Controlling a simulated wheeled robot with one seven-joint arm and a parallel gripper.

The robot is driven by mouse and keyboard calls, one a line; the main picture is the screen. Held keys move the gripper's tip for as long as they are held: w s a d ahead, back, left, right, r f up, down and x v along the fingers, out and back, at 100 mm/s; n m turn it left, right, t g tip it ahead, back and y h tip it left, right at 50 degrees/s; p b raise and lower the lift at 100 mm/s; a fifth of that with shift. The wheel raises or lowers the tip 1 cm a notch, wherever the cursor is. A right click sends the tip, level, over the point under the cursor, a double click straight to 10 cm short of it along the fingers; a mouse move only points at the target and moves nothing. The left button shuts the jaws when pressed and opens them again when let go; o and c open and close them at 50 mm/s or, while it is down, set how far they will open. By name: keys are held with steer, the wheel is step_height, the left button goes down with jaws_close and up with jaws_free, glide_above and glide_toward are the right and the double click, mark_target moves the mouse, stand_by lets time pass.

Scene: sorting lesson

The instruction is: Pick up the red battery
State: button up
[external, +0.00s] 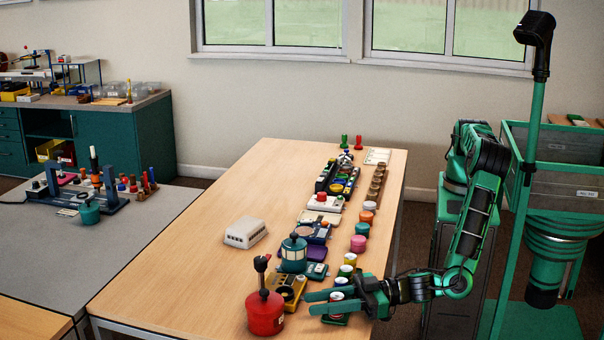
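My gripper (310,303) reaches in low from the right over the near right part of the table, its two green fingers pointing left and spread apart. A small cylinder with a pale top and some red (337,296) shows at the fingers; whether it stands between or behind them is unclear. I cannot tell for sure which thing is the red battery, as the small items near the gripper are partly hidden by it. A dark green item with some red (335,319) lies just below the fingers.
A large red canister with a black knob (265,313) stands left of the fingers, beside a yellow device (291,289). Several small coloured jars and devices line the table's right side. A white box (244,232) stands mid-table. The table's left part (180,265) is clear.

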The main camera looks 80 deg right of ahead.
steer(key=shift+c, duration=0.3)
jaws_close()
